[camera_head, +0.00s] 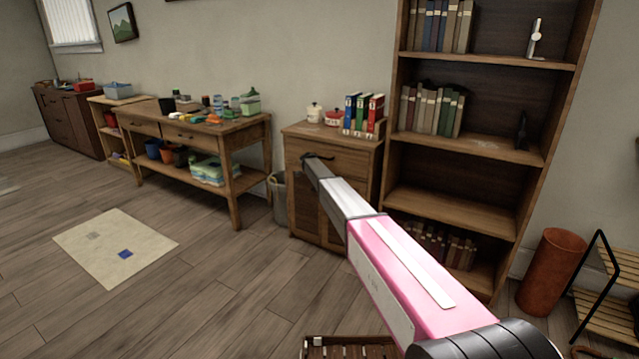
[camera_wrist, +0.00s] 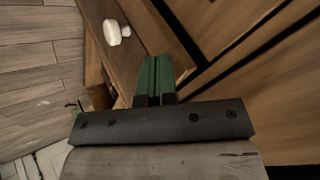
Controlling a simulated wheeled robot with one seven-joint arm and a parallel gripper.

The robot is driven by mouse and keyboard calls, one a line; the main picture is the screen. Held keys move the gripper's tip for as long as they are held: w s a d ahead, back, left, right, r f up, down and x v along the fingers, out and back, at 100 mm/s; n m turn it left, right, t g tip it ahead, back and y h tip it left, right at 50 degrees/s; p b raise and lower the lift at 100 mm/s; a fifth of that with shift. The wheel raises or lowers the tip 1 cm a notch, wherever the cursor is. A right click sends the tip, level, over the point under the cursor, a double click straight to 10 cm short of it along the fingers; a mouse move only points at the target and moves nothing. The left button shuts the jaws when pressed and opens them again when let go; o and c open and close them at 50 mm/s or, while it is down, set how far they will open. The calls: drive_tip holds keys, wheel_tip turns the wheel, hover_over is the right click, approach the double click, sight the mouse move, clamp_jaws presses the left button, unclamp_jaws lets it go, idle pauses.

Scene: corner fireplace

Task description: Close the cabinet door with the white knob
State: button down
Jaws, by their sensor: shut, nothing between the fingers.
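The white knob (camera_wrist: 117,32) shows at upper left in the wrist view, on a brown wooden door panel (camera_wrist: 143,45). A dark gap runs along the panel's right side, but I cannot tell how far the door stands open. My gripper (camera_wrist: 153,60) has green fingers, pressed together and empty. In the picture its tips are below and right of the knob, over the panel; contact is unclear. In the head view my arm reaches toward a small wooden cabinet (camera_head: 350,157) and covers part of its front. The knob cannot be made out there.
Pots (camera_head: 314,113) and several binders (camera_head: 363,115) stand on the cabinet. A tall bookshelf (camera_head: 458,211) adjoins on the right. A grey bin (camera_head: 279,197) and a workbench (camera_head: 251,127) are on the left. The floor in front is largely clear, with a pale mat (camera_head: 100,262).

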drive_tip(key=shift+w+d, duration=0.15)
drive_tip(key=shift+w, duration=0.45)
